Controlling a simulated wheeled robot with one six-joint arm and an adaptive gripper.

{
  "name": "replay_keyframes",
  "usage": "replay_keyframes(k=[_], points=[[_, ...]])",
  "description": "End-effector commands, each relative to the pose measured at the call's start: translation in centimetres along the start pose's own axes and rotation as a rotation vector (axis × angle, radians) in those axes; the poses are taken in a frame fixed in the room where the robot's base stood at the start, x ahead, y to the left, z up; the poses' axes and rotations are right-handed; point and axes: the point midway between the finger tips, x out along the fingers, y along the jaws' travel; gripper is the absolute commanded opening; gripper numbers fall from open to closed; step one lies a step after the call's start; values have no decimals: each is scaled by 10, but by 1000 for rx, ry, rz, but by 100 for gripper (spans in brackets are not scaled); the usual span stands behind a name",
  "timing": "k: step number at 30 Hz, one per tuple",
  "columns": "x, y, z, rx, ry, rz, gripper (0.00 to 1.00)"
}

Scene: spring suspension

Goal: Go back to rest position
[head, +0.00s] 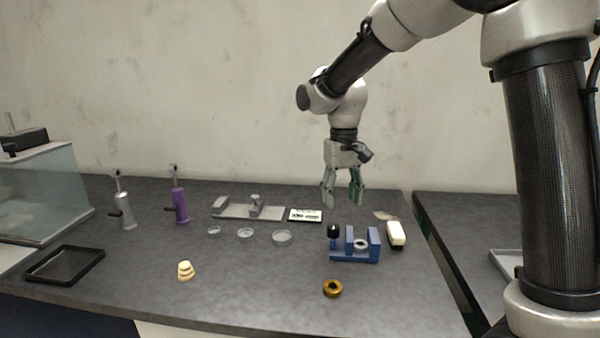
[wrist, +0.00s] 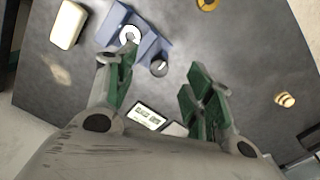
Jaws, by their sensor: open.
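My gripper (head: 343,193) hangs pointing down above the back of the dark worktop (head: 230,290). Its two green-padded fingers are apart, with nothing between them. In the wrist view my gripper (wrist: 160,90) also shows open and empty. A blue vise-like fixture (head: 355,256) stands on the worktop in front of and below my gripper, with a pale ring in it and a dark round knob at its left. The fixture also shows in the wrist view (wrist: 157,50), beyond the fingers. My gripper is clear of it and touches nothing.
A brass ring (head: 333,288), a cream stepped piece (head: 185,271), several grey round dishes (head: 282,238), a small display (head: 305,215), a white block (head: 396,233) and a purple pump-like tool (head: 180,203) stand on the worktop. A glass box (head: 45,195) is at the left. The air around my gripper is free.

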Motion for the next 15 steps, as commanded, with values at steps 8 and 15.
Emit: replay_keyframes(k=[8, 15], points=[[-24, 63, 110, -50, 64, -12, 52], [-36, 113, 212, 23, 190, -11, 52]])
